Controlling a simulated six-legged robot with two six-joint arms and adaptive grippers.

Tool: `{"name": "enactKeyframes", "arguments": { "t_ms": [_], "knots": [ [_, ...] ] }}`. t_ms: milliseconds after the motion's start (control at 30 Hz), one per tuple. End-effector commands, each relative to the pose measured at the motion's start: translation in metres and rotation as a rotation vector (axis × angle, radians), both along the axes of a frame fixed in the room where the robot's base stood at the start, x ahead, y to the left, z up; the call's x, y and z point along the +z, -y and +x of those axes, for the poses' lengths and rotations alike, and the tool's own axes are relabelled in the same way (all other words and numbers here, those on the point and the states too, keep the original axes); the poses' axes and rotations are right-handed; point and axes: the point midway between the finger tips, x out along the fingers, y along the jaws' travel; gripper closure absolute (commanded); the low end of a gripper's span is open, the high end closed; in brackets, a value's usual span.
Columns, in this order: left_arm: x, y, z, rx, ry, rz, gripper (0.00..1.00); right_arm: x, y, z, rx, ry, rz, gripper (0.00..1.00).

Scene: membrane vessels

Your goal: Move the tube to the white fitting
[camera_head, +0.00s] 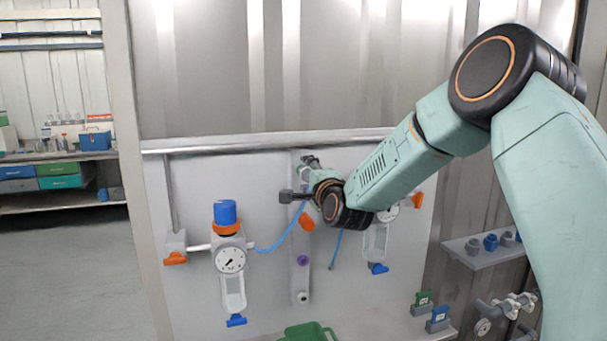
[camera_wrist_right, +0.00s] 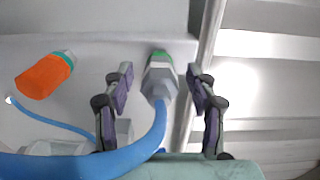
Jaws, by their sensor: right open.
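The blue tube (camera_head: 287,238) runs from the left vessel up to my right gripper (camera_head: 305,195) in the head view. In the right wrist view the tube (camera_wrist_right: 152,133) ends in a grey connector (camera_wrist_right: 160,84), which meets a green fitting (camera_wrist_right: 160,56). My right gripper (camera_wrist_right: 160,75) is open, with its fingers on either side of the connector and gaps on both sides. The white fitting (camera_head: 303,297) is at the bottom of the grey vertical strip, below the purple fitting (camera_head: 303,260). The gripper hides the strip's upper part in the head view. My left gripper is out of view.
The left vessel (camera_head: 231,258) with its gauge and a right vessel (camera_head: 376,241) flank the strip. An orange piece (camera_head: 306,222) is just below my gripper. A green container (camera_head: 308,332) is at the bottom, and a shelf (camera_head: 478,254) is on the right.

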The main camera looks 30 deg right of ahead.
Motion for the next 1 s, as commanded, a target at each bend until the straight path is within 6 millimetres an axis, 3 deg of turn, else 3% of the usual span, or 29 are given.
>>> {"name": "enactKeyframes", "arguments": {
  "t_ms": [867,1000],
  "knots": [
    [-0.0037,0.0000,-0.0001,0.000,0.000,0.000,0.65,0.0001,0.0002,0.0000,0.000,0.000,0.000,0.42],
    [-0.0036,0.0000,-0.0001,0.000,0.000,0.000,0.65,0.0001,0.0002,0.0000,0.000,0.000,0.000,0.54]
  ]
}}
